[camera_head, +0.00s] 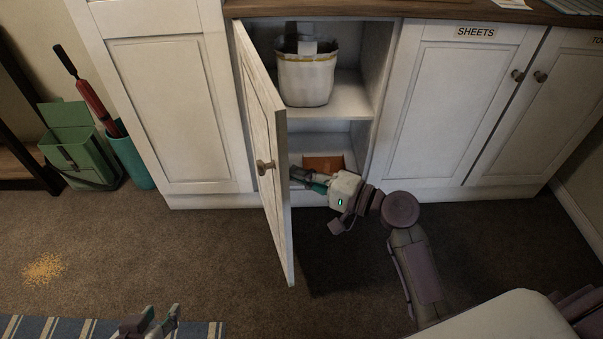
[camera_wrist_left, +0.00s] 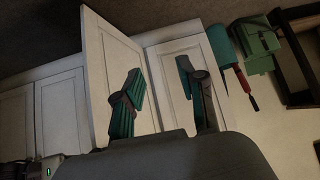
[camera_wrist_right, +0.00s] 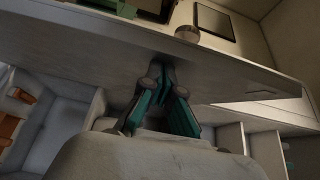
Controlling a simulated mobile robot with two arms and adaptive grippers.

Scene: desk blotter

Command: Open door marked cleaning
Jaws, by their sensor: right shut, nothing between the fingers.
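A white cabinet door (camera_head: 262,125) with a round knob (camera_head: 264,167) stands swung out wide from its cabinet, its outer face turned to the left. No cleaning label can be read on it. The open door also shows in the left wrist view (camera_wrist_left: 110,62). My right gripper (camera_head: 308,180) is shut and empty on the inner side of the door, low in front of the cabinet opening; I cannot tell whether it touches the door. Its closed fingers show in the right wrist view (camera_wrist_right: 160,85). My left gripper (camera_head: 160,314) is open and empty above the rug, away from the door.
The open cabinet holds a white bucket (camera_head: 305,75) on its shelf and an orange item (camera_head: 324,164) below. A door labelled SHEETS (camera_head: 450,105) is closed at right. A green bin (camera_head: 80,150) and teal bin (camera_head: 130,155) stand left. Crumbs (camera_head: 43,269) lie on the carpet.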

